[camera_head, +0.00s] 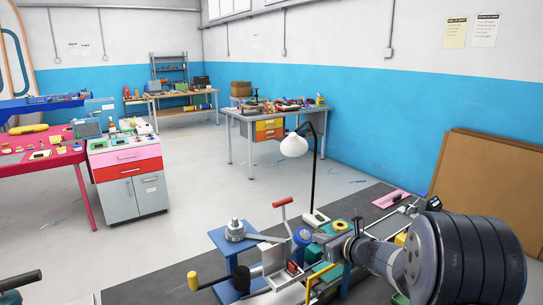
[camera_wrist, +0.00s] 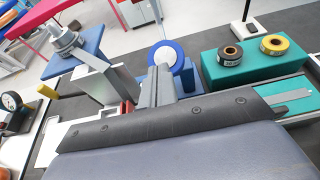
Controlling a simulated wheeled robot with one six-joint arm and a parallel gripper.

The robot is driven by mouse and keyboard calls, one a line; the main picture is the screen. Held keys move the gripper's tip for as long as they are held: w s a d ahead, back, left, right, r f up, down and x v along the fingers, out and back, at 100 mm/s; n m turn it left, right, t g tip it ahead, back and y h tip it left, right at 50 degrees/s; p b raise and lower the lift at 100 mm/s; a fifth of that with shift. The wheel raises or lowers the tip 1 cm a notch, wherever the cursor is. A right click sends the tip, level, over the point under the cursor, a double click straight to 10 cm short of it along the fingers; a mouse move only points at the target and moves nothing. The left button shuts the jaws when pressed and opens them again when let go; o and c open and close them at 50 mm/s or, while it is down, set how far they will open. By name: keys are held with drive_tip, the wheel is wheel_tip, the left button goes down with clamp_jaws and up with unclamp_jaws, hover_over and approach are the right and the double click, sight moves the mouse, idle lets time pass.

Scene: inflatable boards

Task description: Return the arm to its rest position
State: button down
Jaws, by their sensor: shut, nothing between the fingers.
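My gripper (camera_wrist: 158,76) shows in the wrist view with its grey fingers shut and nothing between them. The fingertips are in front of a blue-rimmed roll (camera_wrist: 180,52) by a blue stand; I cannot tell whether they touch it. In the head view my arm (camera_head: 385,258) reaches in from the right, low over the crowded bench. Its far end is among the bench items, and the fingers are hard to make out there.
A blue stand with a metal clamp (camera_wrist: 66,44) is left of the fingers. A teal block (camera_wrist: 254,66) carries black and yellow rolls at right. A white lamp (camera_head: 294,145) stands behind the arm. Brown boards (camera_head: 488,190) lean on the right wall. Open floor lies beyond.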

drive_tip(key=shift+s+d+f+t+y+b, duration=0.15)
drive_tip(key=shift+s+d+f+t+b, duration=0.15)
drive_tip(key=shift+f+b, duration=0.3)
drive_tip(key=shift+s+d+f+t+y+b, duration=0.15)
drive_tip(key=shift+s+f+b, duration=0.25)
drive_tip(key=shift+b, duration=0.25)
drive_tip(key=shift+s+d+f+t+y+b, duration=0.15)
drive_tip(key=shift+s+d+f+b, duration=0.15)
drive_tip(key=shift+f+b, duration=0.3)
drive_tip(key=shift+s+r, duration=0.1)
